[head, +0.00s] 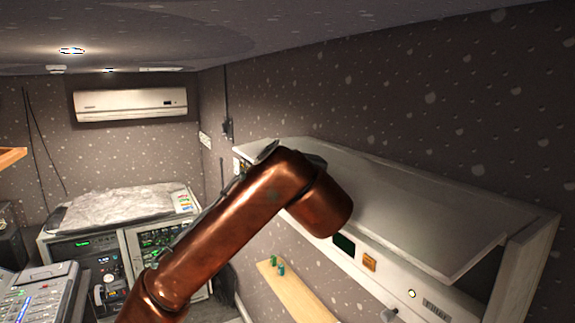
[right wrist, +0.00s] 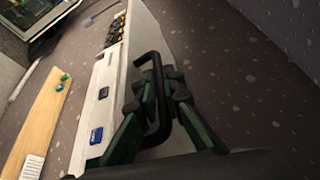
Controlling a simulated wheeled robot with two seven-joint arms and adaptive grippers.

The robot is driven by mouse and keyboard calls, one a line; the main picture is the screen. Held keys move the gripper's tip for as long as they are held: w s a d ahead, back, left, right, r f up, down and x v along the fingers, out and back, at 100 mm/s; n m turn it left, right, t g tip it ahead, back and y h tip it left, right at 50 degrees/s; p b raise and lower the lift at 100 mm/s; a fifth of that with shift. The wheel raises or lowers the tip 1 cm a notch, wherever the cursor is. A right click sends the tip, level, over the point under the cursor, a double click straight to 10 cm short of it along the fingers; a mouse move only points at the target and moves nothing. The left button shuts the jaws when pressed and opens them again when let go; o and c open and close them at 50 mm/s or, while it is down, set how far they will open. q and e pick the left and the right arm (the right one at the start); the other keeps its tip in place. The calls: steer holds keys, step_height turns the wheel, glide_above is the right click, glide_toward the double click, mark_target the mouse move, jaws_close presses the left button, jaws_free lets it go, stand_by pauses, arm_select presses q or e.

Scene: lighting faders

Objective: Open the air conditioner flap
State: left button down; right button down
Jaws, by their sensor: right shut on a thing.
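A large white wall-mounted unit (head: 385,185) fills the right of the head view, with a broad pale top panel and an open gap near its right end. Its front carries a dark green display and an orange switch. In the right wrist view the white casing (right wrist: 112,95) runs up the middle. A dark, bent handle bar (right wrist: 152,57) stands beside it. My right gripper (right wrist: 165,88) is shut on this handle, with its dark green fingers around it. In the head view my copper arm hides part of the unit, and the gripper is out of sight. My left gripper is not seen.
A smaller white air conditioner (head: 130,104) hangs on the back wall. A wooden shelf (head: 295,292) with small green items sits below the large unit. Equipment racks (head: 90,262) and a mixing console (head: 35,295) stand at left. The speckled wall is close behind the unit.

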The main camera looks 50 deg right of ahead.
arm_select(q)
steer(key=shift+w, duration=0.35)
arm_select(e)
steer(key=c, duration=2.3)
jaws_free()
steer(key=shift+d, duration=0.1)
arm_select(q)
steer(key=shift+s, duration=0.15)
arm_select(e)
steer(key=v, duration=1.2)
steer(key=shift+s, duration=0.1)
